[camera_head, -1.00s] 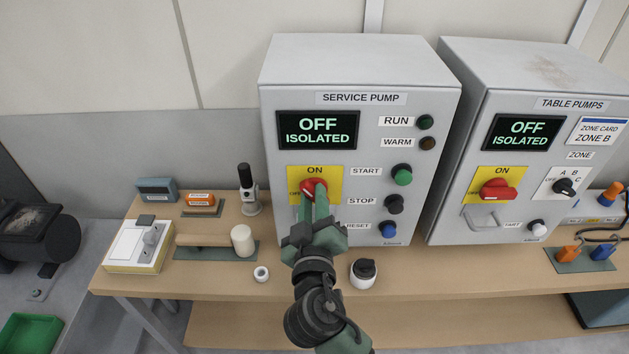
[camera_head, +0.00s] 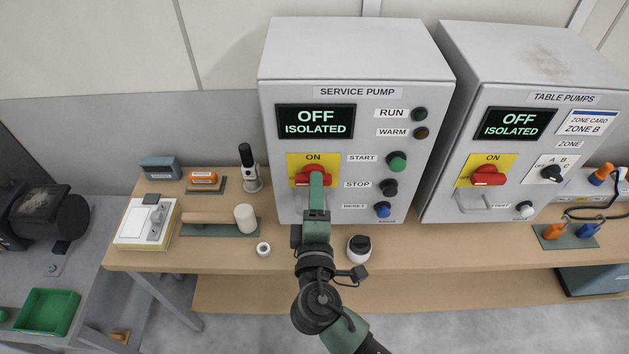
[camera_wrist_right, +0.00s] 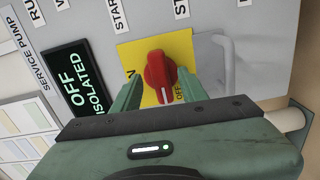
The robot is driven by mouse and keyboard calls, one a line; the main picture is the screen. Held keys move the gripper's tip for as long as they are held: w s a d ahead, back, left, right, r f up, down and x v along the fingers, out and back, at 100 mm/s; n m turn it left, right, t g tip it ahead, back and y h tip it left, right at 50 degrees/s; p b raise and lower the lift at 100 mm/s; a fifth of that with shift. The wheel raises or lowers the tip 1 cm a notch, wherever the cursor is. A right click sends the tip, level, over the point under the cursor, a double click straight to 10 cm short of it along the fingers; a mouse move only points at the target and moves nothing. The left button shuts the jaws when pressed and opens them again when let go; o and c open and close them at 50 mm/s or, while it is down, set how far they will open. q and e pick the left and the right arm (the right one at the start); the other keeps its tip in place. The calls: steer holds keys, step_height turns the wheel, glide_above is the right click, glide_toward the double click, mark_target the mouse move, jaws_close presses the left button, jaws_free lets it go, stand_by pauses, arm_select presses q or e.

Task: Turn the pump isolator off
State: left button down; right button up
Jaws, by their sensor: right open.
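The SERVICE PUMP cabinet (camera_head: 283,110) has a red rotary isolator (camera_head: 303,175) on a yellow plate. The knob lies level, and in the wrist view its white mark on the red knob (camera_wrist_right: 160,68) points to the OFF label. The screen (camera_head: 316,121) reads OFF ISOLATED. My right gripper (camera_head: 316,178) is open in front of the knob and hides part of it in the head view. In the wrist view the open right gripper (camera_wrist_right: 157,88) has one finger on each side of the knob's lower end, with visible gaps. My left gripper is out of view.
The TABLE PUMPS cabinet (camera_head: 455,150) stands to the right with its own red knob (camera_head: 488,176) and OFF ISOLATED screen. Start, stop and reset buttons sit right of the isolator. Small items stand on the wooden bench (camera_head: 230,260) below.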

steer(key=s+b, duration=0.1)
steer(key=s, duration=0.6)
steer(key=shift+s+a, duration=0.2)
steer(key=shift+s, duration=0.1)
steer(key=shift+w, duration=0.1)
steer(key=shift+f, duration=0.1)
